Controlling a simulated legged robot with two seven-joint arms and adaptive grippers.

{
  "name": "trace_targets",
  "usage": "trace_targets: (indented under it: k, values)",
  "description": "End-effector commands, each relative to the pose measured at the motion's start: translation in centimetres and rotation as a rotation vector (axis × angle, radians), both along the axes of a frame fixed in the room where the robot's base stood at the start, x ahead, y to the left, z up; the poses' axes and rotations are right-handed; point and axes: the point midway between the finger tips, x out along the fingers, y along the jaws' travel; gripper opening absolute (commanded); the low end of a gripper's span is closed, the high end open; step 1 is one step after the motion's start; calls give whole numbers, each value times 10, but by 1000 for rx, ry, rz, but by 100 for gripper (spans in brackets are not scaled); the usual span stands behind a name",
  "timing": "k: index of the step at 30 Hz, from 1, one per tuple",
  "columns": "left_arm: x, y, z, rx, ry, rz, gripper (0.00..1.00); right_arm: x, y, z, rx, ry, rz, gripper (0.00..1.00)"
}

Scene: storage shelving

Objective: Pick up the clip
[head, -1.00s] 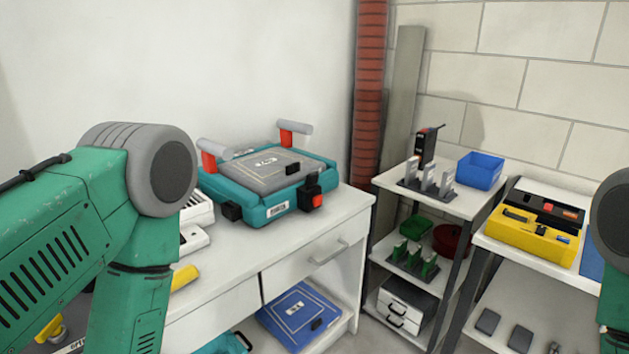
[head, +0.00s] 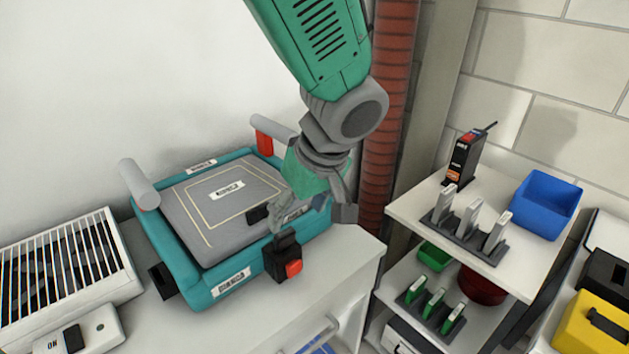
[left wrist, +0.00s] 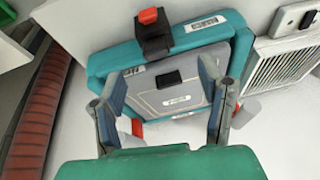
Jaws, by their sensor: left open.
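A teal case (head: 205,290) with a grey lid (head: 220,195) lies on the white cabinet top. A black clip-like part with a red button (head: 283,262) sits at its front right corner; it also shows in the left wrist view (left wrist: 152,38). A small black tab (head: 257,214) is on the lid. I cannot tell for certain which part is the clip. My left gripper (head: 313,212) hangs over the right side of the case, open and empty, its fingers apart in the left wrist view (left wrist: 165,82). My right gripper is out of view.
A white slatted box (head: 65,270) stands left of the case. A shelf at the right holds a rack of grey upright pieces (head: 468,228), a black device (head: 466,158) and a blue bin (head: 546,204). A red pipe (head: 384,150) rises behind my left arm.

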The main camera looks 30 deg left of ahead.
Motion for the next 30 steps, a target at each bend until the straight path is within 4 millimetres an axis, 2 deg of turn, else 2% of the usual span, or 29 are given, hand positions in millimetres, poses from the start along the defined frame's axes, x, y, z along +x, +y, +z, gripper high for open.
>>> trace_targets:
  k: [1,2,5,15,23,30]
  values:
    - [2,-4,12,36,-25,7,62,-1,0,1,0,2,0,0]
    - [2,-4,14,42,-30,18,62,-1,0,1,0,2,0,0]
    - [3,-1,9,50,-34,32,62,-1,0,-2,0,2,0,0]
    - [11,24,-53,46,-29,31,62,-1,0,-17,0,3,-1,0]
    - [12,34,-70,43,-29,32,62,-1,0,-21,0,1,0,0]
    - [17,47,-103,43,-28,32,62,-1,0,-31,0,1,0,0]
